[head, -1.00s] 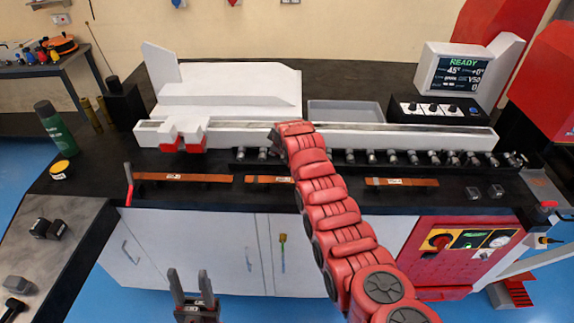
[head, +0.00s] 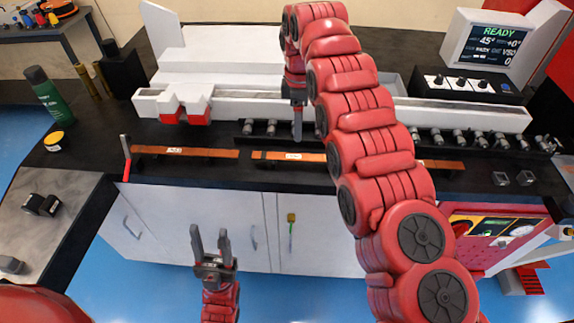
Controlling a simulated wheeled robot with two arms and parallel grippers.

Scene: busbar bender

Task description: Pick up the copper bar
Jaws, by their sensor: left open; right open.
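Flat copper bars lie in a row along the front of the black bench top. The left copper bar (head: 200,152), the middle copper bar (head: 312,157) and the right copper bar (head: 445,164) each show, the right one partly behind my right arm. My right gripper (head: 298,134) points down, with its tips just above and behind the middle bar in the picture; I see it edge-on, and it holds nothing visible. My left gripper (head: 210,240) is open and empty, fingers up, in front of the white cabinet doors.
The white bending machine (head: 250,106) stands behind the bars, with a row of metal fittings (head: 480,139) before it. A red-handled lever (head: 126,158) rises near the left bar's end. A green bottle (head: 48,95) stands at left. A monitor (head: 497,45) reads READY.

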